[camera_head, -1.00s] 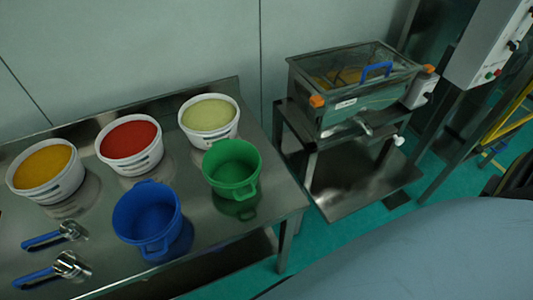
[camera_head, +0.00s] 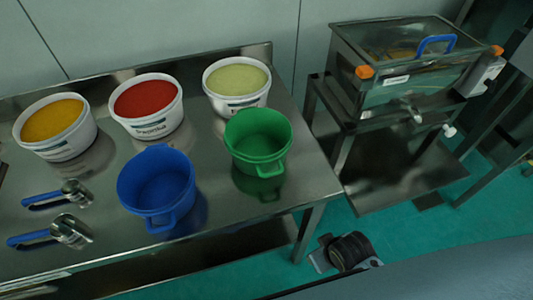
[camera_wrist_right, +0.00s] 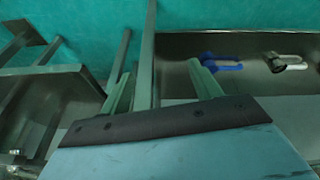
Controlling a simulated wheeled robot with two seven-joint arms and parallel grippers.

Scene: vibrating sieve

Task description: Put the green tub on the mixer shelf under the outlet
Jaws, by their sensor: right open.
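The green tub (camera_head: 258,140) stands upright and looks empty on the steel table, near its right end, in the head view. The mixer shelf (camera_head: 385,185) is a bare low steel plate under the sieve machine, right of the table. The outlet (camera_head: 412,114) is a small spout on the machine's front, above the shelf. My right gripper (camera_wrist_right: 160,68) is open and empty in the right wrist view, with a table leg visible beyond its fingers. The green tub does not show in that view. My left gripper is not in view.
A blue tub (camera_head: 157,187) stands left of the green one. White buckets of yellow (camera_head: 60,148), red (camera_head: 150,128) and pale green (camera_head: 240,104) material stand behind. Two scoops (camera_head: 50,235) lie at left. A dark jointed part shows low beside the table's right leg.

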